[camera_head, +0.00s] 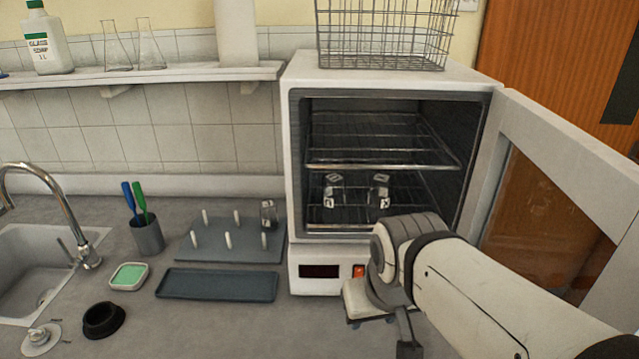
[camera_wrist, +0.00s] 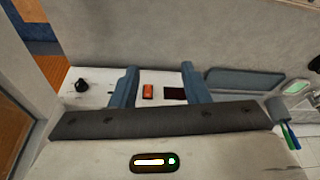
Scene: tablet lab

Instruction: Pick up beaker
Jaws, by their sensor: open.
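Two small clear glass beakers, a left one (camera_head: 333,190) and a right one (camera_head: 378,191), stand on the lower wire shelf inside the open oven in the head view. A third small glass vessel (camera_head: 268,213), which looks like a beaker, is at the right back of the grey peg rack. My gripper (camera_head: 371,320) is in front of the oven's lower panel, below the shelf, and mostly hidden by my wrist. In the wrist view its two blue fingers (camera_wrist: 158,72) are apart with nothing between them. No beaker shows in that view.
The oven (camera_head: 300,75) has its door (camera_head: 570,150) swung open to the right. A wire basket (camera_head: 380,38) sits on top. The peg rack (camera_head: 210,253), an empty dark tray (camera_head: 218,286), a brush cup (camera_head: 148,238) and a sink (camera_head: 35,265) are left of it.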

